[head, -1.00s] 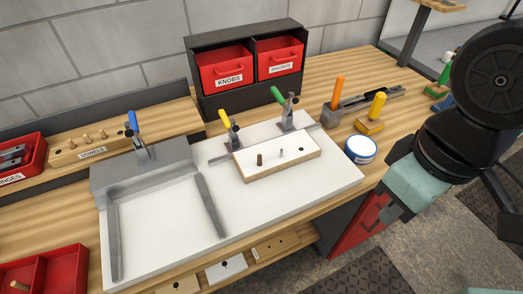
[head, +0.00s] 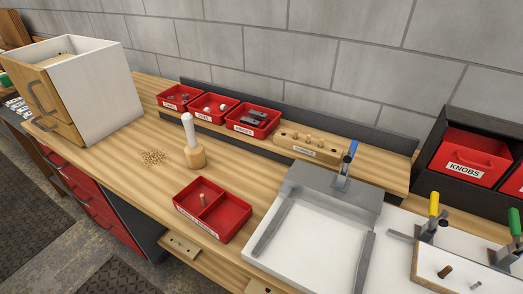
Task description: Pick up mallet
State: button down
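What looks like the mallet (head: 193,145) stands upright on the bench in the head view, left of centre. It has a light wooden block at the bottom and a pale, rounded handle pointing up. Nothing touches it from above. It stands behind the red two-compartment tray and in front of the raised shelf with red bins. My gripper is not in view.
A small pile of pellets or pegs (head: 153,157) lies left of the mallet. The red two-compartment tray (head: 232,232) holds a dowel. Red bins (head: 252,130) line the shelf behind. A white-and-wood drawer cabinet (head: 108,88) stands far left. A grey-edged fixture (head: 262,238) lies right.

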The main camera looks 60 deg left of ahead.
aim_at(194, 153)
jog(key=u, duration=2.5)
jog(key=i+u, duration=0.45)
jog(key=i+l+u, duration=0.1)
jog(key=i+u, duration=0.3)
